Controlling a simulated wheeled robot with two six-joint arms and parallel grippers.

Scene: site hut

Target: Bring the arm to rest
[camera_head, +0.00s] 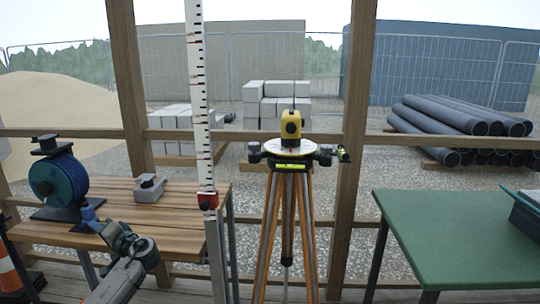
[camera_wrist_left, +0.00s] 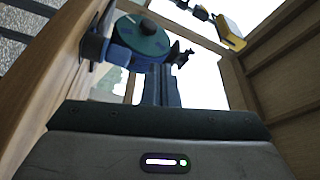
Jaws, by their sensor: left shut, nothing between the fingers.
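My left arm comes in at the lower left of the head view. Its left gripper (camera_head: 89,213) is beside the front of the wooden bench, just right of the stand of a blue reel (camera_head: 55,180). In the left wrist view the fingers (camera_wrist_left: 162,82) are together and hold nothing. The reel (camera_wrist_left: 140,36) shows beyond them there. I cannot tell the exact gap between the gripper and the reel's stand. My right gripper is in neither view.
The wooden bench (camera_head: 165,213) also carries a grey block-shaped clamp (camera_head: 149,188). A striped staff (camera_head: 199,95) stands at its right edge. A tripod with a yellow level (camera_head: 291,124) stands mid-view. A green table (camera_head: 460,235) is at right, and an orange cone (camera_head: 9,272) at far left.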

